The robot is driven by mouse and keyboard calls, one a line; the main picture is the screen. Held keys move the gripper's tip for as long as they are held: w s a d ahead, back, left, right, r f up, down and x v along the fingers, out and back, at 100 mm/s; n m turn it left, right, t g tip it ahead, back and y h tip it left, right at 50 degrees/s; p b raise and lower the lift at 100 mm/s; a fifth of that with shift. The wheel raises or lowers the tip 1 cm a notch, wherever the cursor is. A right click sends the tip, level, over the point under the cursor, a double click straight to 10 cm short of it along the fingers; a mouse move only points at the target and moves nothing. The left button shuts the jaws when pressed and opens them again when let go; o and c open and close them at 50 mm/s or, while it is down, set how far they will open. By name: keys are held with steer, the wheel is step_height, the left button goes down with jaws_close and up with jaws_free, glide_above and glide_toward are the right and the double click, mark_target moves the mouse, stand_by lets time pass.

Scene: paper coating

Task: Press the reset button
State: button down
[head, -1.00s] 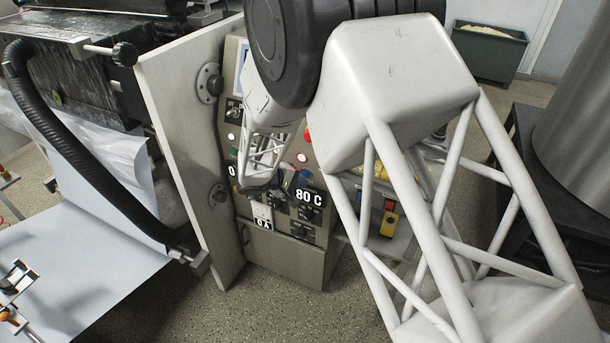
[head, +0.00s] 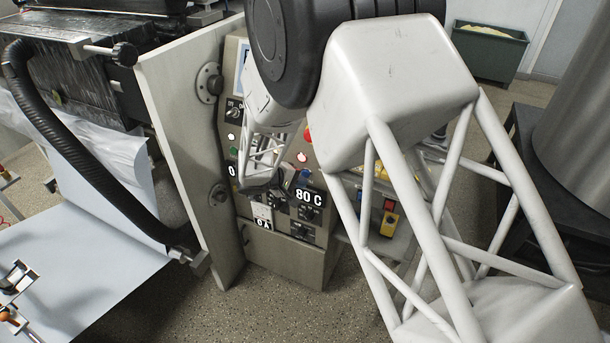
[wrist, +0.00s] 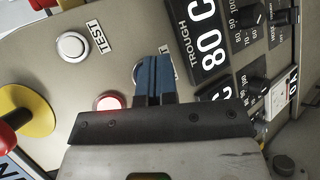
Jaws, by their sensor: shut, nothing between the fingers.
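My gripper (wrist: 155,64) is shut, with its blue fingers together and nothing between them. In the wrist view the fingertips are over a round button (wrist: 138,72), which they largely cover. A label (wrist: 168,70) beside it is mostly hidden, so I cannot read whether it says reset. Whether the tips touch the button or stay just short of it, I cannot tell. In the head view my gripper (head: 303,178) is in front of the control panel (head: 290,262), partly hidden by my own arm.
A white button (wrist: 72,46) labelled TEST and a lit red button (wrist: 108,102) are close by. A red-and-yellow emergency stop (wrist: 22,112) is at the left. A TROUGH display (wrist: 208,48) reads 80 C, beside several black knobs (wrist: 250,15). A tall plate (head: 180,150) stands left of the panel.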

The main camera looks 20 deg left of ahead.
steer(key=shift+w, duration=0.7)
stand_by(0.9)
steer(key=shift+s, duration=0.75)
steer(key=shift+s, duration=0.2)
stand_by(0.4)
steer(key=shift+s, duration=2.35)
